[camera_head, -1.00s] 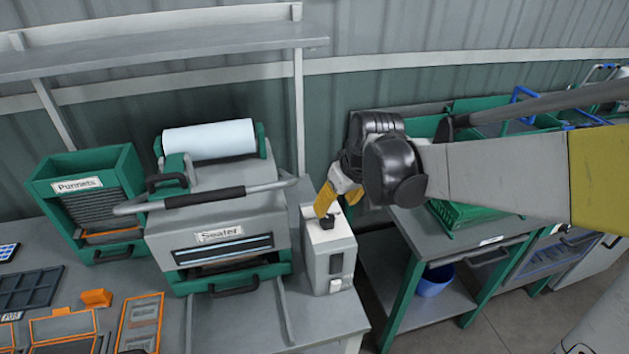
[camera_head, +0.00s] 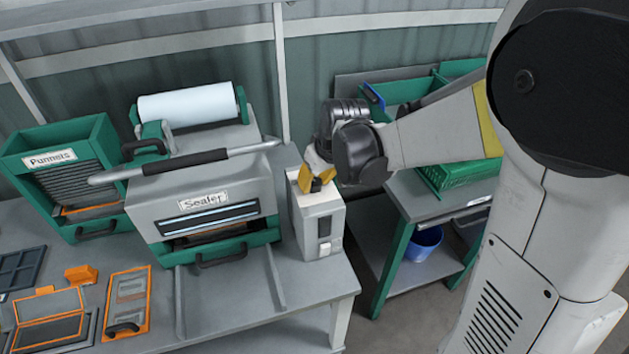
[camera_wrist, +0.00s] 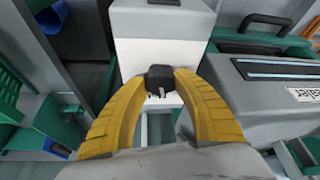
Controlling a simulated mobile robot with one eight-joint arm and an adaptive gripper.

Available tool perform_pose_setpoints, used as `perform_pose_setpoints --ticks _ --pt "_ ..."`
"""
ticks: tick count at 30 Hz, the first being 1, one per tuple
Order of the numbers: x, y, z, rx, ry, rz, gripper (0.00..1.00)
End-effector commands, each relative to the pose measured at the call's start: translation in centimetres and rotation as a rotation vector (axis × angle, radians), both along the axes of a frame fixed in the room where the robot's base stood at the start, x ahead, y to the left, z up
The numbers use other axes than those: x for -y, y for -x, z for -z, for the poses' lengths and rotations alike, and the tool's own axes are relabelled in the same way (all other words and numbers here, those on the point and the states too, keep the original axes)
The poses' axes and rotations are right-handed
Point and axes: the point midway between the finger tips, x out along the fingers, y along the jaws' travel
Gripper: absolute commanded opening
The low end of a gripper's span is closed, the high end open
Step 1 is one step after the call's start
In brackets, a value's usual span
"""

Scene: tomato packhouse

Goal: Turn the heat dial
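The heat dial is a small black knob (camera_wrist: 160,76) on top of a pale box (camera_head: 318,222) to the right of the sealer (camera_head: 205,195). In the head view the dial (camera_head: 316,186) is partly hidden by my gripper. My gripper (camera_wrist: 160,78) has two yellow fingers, one on each side of the dial, and their tips look to be against its sides. In the head view my gripper (camera_head: 316,183) is at the top of the box. A small pale pointer mark shows on the knob in the wrist view.
The sealer's long lever (camera_head: 190,160) crosses its top close to the box. A punnet holder (camera_head: 65,175) stands at the far left. A lower table with a green crate (camera_head: 450,175) and a blue bowl (camera_head: 424,245) is at the right.

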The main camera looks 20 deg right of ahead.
Motion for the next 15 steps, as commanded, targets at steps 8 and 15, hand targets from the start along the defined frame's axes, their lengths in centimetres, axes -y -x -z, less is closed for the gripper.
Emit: perform_pose_setpoints --ticks 8,15 --pt "-0.04 0.03 0.0 -0.001 0.001 0.078 0.03" --pt "0.01 0.07 0.02 -0.001 0.0 0.243 0.03"
